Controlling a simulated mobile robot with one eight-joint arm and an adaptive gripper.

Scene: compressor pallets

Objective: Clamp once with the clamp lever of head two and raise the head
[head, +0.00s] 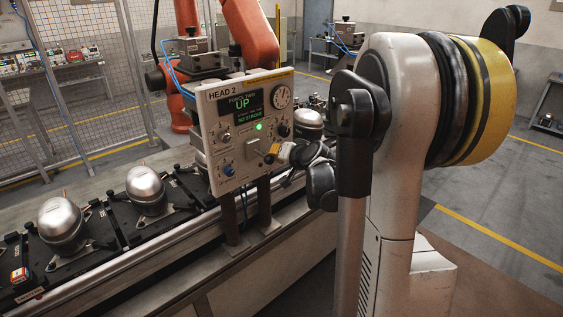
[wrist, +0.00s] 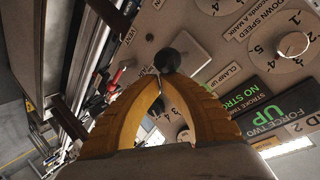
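The grey head two panel (head: 243,132) stands over the conveyor, its screen (head: 247,103) reading UP and NO STROKE with a green lamp (head: 259,126) lit. The clamp lever, a black ball knob (wrist: 168,60) on a metal plate, shows just past my fingertips in the wrist view; its knob also shows in the head view (head: 269,159). My gripper (wrist: 156,76) has yellow fingers whose tips meet, or nearly meet, right by the knob. I cannot tell whether the lever's stem is between them. In the head view my gripper (head: 272,149) is at the panel's right side.
A gauge dial (head: 281,96) and other knobs, including a blue one (head: 227,169), crowd the panel. Silver compressors (head: 146,190) on black pallets line the conveyor at left. An orange robot arm (head: 250,35) stands behind the panel. Open floor lies at right.

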